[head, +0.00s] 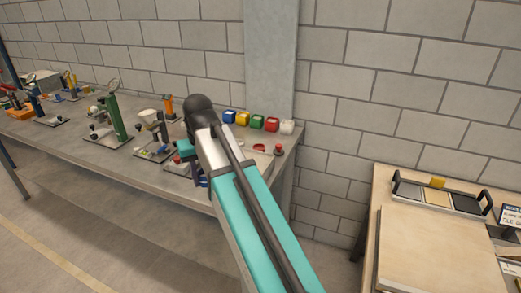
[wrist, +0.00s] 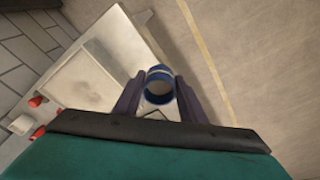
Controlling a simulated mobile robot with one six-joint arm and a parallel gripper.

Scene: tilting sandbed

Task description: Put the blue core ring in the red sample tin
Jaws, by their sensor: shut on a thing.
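In the wrist view my gripper (wrist: 159,86) is shut on the blue core ring (wrist: 159,99), with one dark finger on each side. The ring has a pale stripe and its open end faces the camera. It is held over the bench's edge, with floor beyond.
A red knob (head: 278,149) stands in front near the bench's right end. Several instruments crowd the bench (head: 60,145) to the left. A separate wooden table (head: 425,250) stands right.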

